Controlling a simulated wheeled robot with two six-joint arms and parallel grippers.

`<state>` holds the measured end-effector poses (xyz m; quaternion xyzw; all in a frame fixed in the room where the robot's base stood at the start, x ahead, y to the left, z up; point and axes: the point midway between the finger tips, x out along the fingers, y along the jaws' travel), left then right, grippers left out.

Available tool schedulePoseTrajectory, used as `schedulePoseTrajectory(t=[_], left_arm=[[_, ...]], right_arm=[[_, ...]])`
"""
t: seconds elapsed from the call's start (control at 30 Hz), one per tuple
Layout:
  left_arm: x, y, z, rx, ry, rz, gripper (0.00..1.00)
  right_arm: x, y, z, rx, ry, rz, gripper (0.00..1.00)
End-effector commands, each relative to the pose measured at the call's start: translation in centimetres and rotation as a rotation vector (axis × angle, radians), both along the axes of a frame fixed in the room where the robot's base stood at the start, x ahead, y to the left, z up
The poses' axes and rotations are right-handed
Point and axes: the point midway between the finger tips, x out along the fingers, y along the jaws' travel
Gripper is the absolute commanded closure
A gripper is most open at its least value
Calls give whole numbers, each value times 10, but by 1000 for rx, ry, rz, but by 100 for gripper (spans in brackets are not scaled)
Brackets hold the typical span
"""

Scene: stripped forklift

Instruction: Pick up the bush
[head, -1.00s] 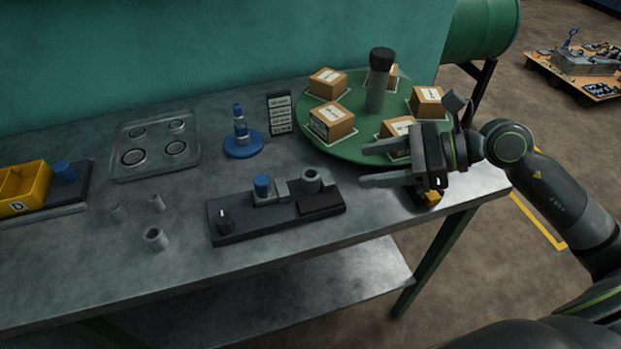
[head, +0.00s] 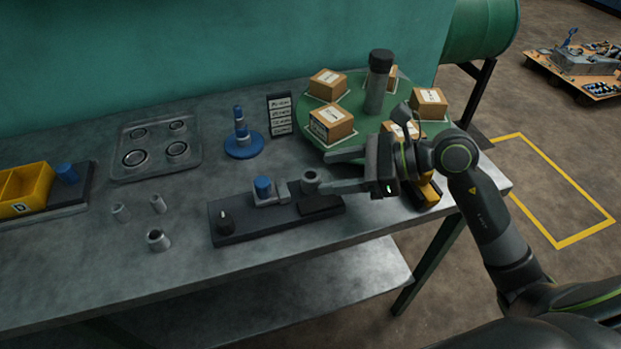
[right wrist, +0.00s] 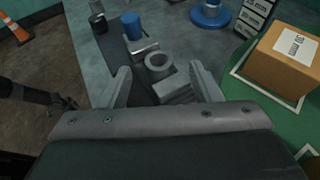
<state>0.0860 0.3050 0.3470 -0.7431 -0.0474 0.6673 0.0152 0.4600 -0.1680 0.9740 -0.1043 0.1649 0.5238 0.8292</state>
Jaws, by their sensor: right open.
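A short grey hollow bush (head: 310,180) stands upright on the dark fixture block (head: 232,229), at its right part. In the right wrist view the bush (right wrist: 158,65) shows its open bore, and it lies between the two fingertips, slightly ahead of them. My right gripper (head: 325,171) is open and empty, with its fingers pointing left near the bush; I cannot tell whether they touch it. Several similar grey hollow pieces, such as this one (head: 157,240), stand loose on the bench at left. My left gripper is not in view.
A blue cylinder (head: 263,186) stands in the fixture left of the bush. A black knob (head: 224,220) is at the block's left end. A green turntable (head: 350,152) with boxes lies behind my gripper. A blue stepped stand (head: 243,146) and a label holder (head: 280,114) are behind the fixture.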

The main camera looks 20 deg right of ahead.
Motion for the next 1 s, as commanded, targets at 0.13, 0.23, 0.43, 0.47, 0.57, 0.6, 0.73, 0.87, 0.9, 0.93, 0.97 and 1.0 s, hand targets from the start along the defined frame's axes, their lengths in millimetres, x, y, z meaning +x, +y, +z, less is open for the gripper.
schedulePoseTrajectory(t=[0.13,0.23,0.43,0.47,0.57,0.6,0.73,0.87,0.9,0.93,0.97,1.0], left_arm=[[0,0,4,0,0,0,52],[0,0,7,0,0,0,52],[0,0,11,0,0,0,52],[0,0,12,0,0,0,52],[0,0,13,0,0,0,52],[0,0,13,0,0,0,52],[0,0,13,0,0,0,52],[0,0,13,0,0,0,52],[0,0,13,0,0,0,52],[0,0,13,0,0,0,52],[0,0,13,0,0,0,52],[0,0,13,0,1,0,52]], right_arm=[[3,8,-2,5,1,1,42],[6,16,-6,6,2,0,42],[14,32,-15,5,1,0,42],[15,35,-16,6,1,0,42],[17,40,-18,2,0,1,42],[18,41,-19,2,0,1,42],[19,43,-21,0,0,0,42],[19,43,-21,0,0,0,42],[19,43,-21,0,0,0,42],[19,43,-21,0,0,0,45],[19,43,-21,0,0,0,49],[19,42,-21,0,0,0,54]])
